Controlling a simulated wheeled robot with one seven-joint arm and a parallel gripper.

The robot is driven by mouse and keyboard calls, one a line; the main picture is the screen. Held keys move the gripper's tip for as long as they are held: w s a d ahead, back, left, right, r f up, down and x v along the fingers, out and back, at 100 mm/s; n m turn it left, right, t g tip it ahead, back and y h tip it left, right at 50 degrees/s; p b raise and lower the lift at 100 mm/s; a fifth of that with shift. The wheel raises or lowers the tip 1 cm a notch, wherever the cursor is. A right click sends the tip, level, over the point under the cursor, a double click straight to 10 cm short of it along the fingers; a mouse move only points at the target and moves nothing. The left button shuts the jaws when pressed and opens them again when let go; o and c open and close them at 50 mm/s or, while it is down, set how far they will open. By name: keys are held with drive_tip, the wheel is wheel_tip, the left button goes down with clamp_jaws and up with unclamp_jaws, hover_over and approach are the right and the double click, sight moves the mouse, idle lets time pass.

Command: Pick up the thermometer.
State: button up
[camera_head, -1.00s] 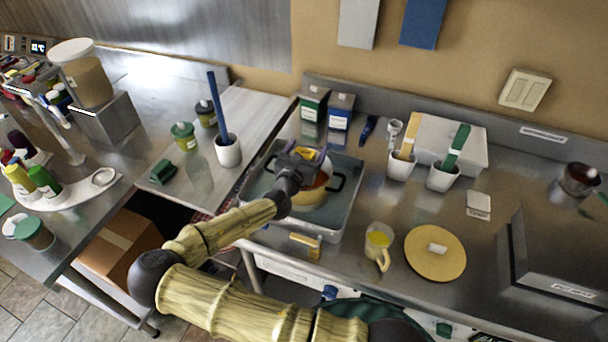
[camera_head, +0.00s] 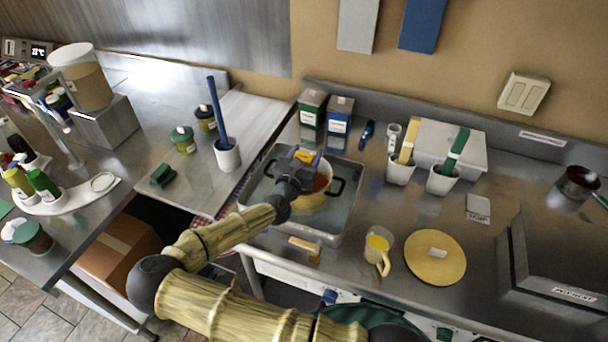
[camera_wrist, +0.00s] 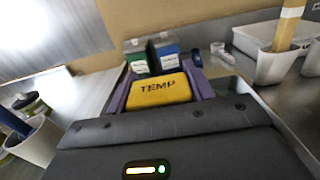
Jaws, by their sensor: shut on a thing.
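The thermometer (camera_wrist: 160,90) shows in the wrist view as a yellow block with "TEMP" on its face. My gripper (camera_wrist: 163,92) is shut on it, with a purple finger at each side. In the head view the yellow top of the thermometer (camera_head: 305,155) shows between the fingers of my gripper (camera_head: 304,157), over the pot (camera_head: 312,198) in the metal basin (camera_head: 335,232). The lower part of the thermometer is hidden in both views.
The pot has dark handles and orange contents. Green and blue boxes (camera_head: 339,112) stand behind the basin. White cups (camera_head: 400,170) with paddles stand to its right. A yellow-filled mug (camera_head: 378,246) and a round lid (camera_head: 435,257) lie in front right.

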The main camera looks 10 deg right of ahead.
wheel_tip(320, 180, up, 10)
drive_tip(key=shift+b, duration=0.85)
drive_tip(key=shift+r, duration=0.15)
